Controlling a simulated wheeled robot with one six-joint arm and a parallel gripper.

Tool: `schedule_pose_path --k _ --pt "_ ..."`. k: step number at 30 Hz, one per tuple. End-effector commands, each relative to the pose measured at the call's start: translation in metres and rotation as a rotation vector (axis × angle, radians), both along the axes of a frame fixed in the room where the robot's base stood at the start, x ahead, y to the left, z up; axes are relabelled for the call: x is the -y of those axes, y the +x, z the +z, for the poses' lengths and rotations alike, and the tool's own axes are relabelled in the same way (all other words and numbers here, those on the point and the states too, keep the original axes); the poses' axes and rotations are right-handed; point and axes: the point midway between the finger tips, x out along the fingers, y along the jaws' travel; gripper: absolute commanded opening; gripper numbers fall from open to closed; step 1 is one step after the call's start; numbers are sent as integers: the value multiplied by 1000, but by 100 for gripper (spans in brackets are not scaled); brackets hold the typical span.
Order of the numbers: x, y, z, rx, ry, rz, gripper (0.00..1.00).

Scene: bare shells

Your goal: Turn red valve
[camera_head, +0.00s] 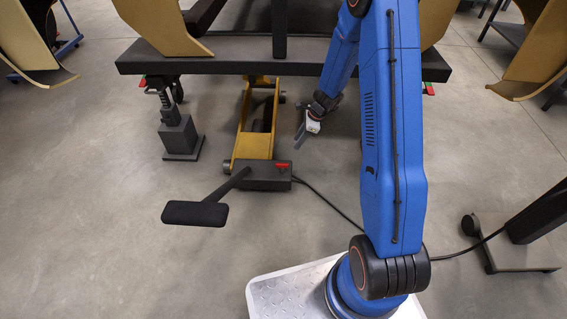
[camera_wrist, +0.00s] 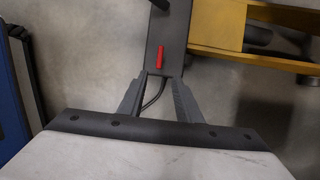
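The red valve (camera_head: 282,165) is a small red handle on top of a dark box (camera_head: 262,180) at the near end of the yellow jack (camera_head: 254,130). In the wrist view the red valve (camera_wrist: 160,57) lies beyond the fingertips, roughly in line with the gap between them. My gripper (camera_head: 299,140) is in the air to the upper right of the valve in the head view. In the wrist view my gripper (camera_wrist: 158,82) is open, with nothing between its fingers. The valve is apart from both fingers.
A black pedal (camera_head: 195,213) on a bar sticks out from the box toward the lower left. A dark platform (camera_head: 220,66) spans above the jack. A grey stand (camera_head: 179,138) is at left. A cable (camera_head: 330,200) runs right. Open floor (camera_head: 90,200) lies left.

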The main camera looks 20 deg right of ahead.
Motion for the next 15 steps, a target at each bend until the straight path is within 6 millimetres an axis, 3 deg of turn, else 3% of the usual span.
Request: schedule_pose_path --k 5,15 --pt "-7 2 -16 -2 1 1 31" --pt "-27 7 -67 -3 0 3 31"
